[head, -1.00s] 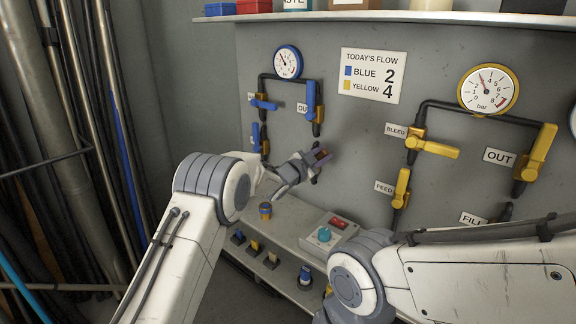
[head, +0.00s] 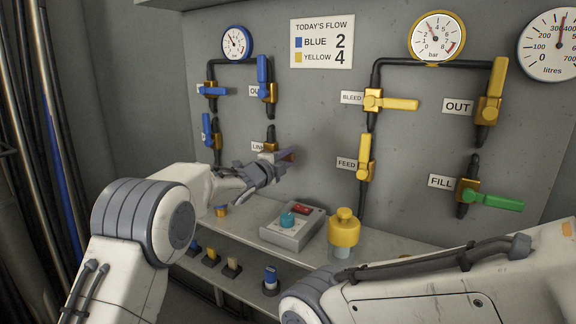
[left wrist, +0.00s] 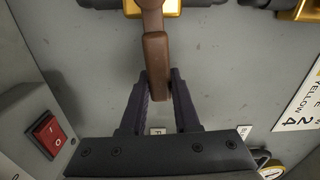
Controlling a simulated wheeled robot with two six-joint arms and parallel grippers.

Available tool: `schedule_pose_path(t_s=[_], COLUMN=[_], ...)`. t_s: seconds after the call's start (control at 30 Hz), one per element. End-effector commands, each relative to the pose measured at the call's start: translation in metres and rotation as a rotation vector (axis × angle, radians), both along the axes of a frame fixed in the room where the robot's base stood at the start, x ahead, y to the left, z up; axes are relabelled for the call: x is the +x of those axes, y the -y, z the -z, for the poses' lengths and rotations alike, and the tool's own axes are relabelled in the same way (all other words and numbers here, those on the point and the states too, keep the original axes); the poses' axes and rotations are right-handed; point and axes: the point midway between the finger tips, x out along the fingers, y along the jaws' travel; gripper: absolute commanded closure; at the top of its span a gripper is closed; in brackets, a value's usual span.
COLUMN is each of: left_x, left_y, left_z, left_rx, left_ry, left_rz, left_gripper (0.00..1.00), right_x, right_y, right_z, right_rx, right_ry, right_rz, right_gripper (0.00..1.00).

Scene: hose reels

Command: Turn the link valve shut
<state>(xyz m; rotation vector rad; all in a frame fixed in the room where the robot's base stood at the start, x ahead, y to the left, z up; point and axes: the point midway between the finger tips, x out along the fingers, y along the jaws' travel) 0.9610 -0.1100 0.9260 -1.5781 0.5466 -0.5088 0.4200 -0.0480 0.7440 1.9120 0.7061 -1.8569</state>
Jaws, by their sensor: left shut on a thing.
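My left gripper (head: 282,160) is at the link valve, whose LINK label (head: 257,147) shows partly behind it in the head view. In the left wrist view, the valve's brown lever (left wrist: 156,50) runs from a brass body (left wrist: 170,6) down between the two dark fingers of my left gripper (left wrist: 158,80), which is shut on the lever's end. In the head view, the lever (head: 288,154) is mostly hidden by the gripper, so its exact angle is hard to tell there. My right arm shows at lower right, but its gripper is out of view.
Blue-handled valves (head: 213,91) stand left of the link valve, and yellow-handled valves (head: 390,103) to its right. Below are a shelf (head: 385,240), a switch box (head: 293,228) with a red switch, and a yellow-topped jar (head: 343,230). A flow sign (head: 322,43) hangs above.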

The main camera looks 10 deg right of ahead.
Motion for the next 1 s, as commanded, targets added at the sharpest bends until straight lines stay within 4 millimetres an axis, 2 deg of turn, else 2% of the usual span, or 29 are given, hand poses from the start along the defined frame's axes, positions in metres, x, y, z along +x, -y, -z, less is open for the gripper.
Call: schedule_pose_path(t_s=[0.03, 0.2, 0.73, 0.77, 0.8, 0.83, 1.0], left_x=[-0.0008, -0.0008, -0.0008, -0.0008, -0.0008, -0.0008, -0.0006], left_y=[0.0012, 0.0010, 0.0007, 0.0007, 0.0007, 0.0007, 0.0008], left_z=[0.0081, 0.0110, 0.0120, 0.0121, 0.0120, 0.0117, 0.0101], left_rx=[0.018, 0.057, 0.078, 0.078, 0.077, 0.077, 0.074], left_ry=[0.009, 0.038, 0.050, 0.050, 0.051, 0.051, 0.053], left_rz=[0.002, 0.002, 0.003, 0.003, 0.002, 0.002, 0.002], left_gripper=[1.00, 1.00, 1.00, 0.67, 0.51, 0.40, 0.40], right_x=[0.0000, 0.0000, 0.0000, 0.0000, 0.0000, 0.0000, 0.0000], right_y=[0.0000, 0.0000, 0.0000, 0.0000, 0.0000, 0.0000, 0.0000], right_z=[0.0082, 0.0154, 0.0174, 0.0174, 0.0174, 0.0174, 0.0173], right_rx=[0.000, 0.000, 0.000, 0.000, 0.000, 0.000, 0.000], right_ry=[0.000, 0.000, 0.000, 0.000, 0.000, 0.000, 0.000], right_rz=[0.000, 0.000, 0.000, 0.000, 0.000, 0.000, 0.000], right_gripper=[0.50, 0.50, 0.50, 0.50, 0.50, 0.50, 0.50])
